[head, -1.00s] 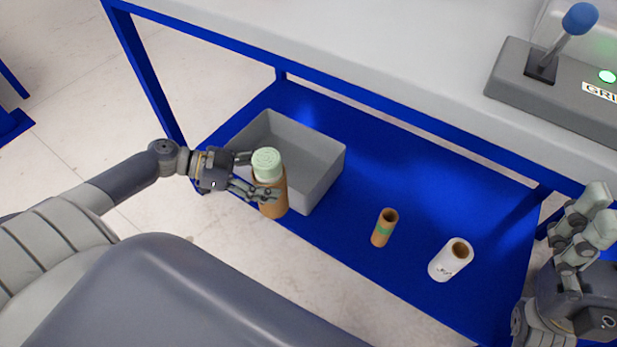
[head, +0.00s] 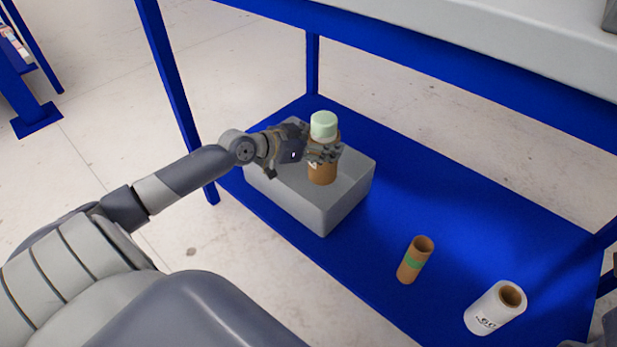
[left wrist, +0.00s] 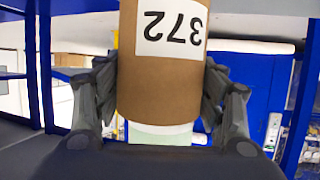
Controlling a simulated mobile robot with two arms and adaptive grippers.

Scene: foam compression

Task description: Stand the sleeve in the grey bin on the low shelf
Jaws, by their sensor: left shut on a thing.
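The sleeve (head: 322,170) is a brown cardboard tube with a pale green foam piece (head: 323,124) standing out of its top. It is upright over the grey bin (head: 323,216), with its lower end showing; I cannot tell whether it touches the bin floor. The bin stands on the blue low shelf (head: 400,200). My left gripper (head: 323,153) is shut around the sleeve. In the left wrist view the sleeve (left wrist: 160,75) sits between both fingers, with a white label reading 372 upside down. Only slivers of my right arm or gripper show at the right edge.
A table top (head: 500,40) overhangs the shelf, with a blue leg (head: 175,100) left of the bin. The shelf between bin and tubes is clear.

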